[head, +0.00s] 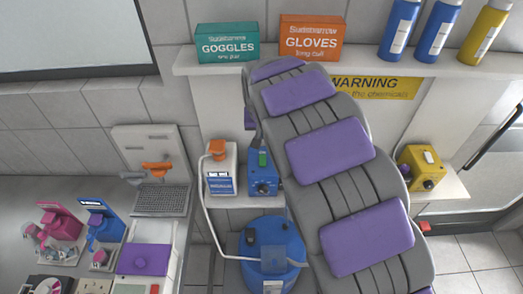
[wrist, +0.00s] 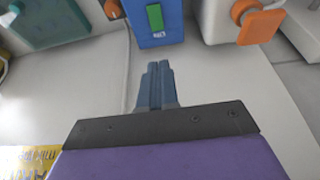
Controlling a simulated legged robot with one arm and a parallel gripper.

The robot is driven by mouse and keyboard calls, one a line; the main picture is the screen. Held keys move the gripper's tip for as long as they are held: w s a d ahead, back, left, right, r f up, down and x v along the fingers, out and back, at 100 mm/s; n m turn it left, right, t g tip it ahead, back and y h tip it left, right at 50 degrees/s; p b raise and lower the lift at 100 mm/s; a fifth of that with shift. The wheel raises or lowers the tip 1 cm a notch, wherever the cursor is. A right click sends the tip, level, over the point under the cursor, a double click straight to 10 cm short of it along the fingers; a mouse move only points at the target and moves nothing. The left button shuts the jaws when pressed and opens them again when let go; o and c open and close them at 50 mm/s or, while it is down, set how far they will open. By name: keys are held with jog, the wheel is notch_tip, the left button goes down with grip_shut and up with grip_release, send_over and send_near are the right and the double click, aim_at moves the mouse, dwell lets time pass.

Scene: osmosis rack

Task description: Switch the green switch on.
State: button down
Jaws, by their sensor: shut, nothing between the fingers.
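A green switch (head: 262,158) sits on the face of a blue box (head: 264,186), which has a dark round knob below the switch. The box stands on a shelf, left of my purple and grey arm. In the wrist view the green switch (wrist: 155,17) shows near the top centre on the blue box (wrist: 147,40). My gripper (wrist: 157,66) is shut and empty. Its fingertips point toward the blue box and appear just short of it, apart from the switch. In the head view the fingers are hidden behind my arm.
A white container with an orange cap (head: 220,165) stands close left of the blue box. A yellow box (head: 421,167) stands to the right. A goggles box (head: 227,43), gloves box (head: 311,38) and bottles (head: 438,30) line the upper shelf. A blue drum (head: 255,262) stands below.

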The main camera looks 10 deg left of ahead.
aim_at(262, 156)
jog(key=shift+f, duration=0.1)
jog(key=x, duration=0.8)
jog(key=p+x, duration=0.1)
jog(key=x, duration=0.4)
jog(key=shift+s+f, duration=0.2)
jog(key=shift+s, duration=0.05)
jog(key=shift+f, duration=0.3)
jog(key=shift+w+f, duration=0.1)
jog(key=shift+f, duration=0.05)
jog(key=shift+s+d, duration=0.2)
jog(key=shift+s, duration=0.65)
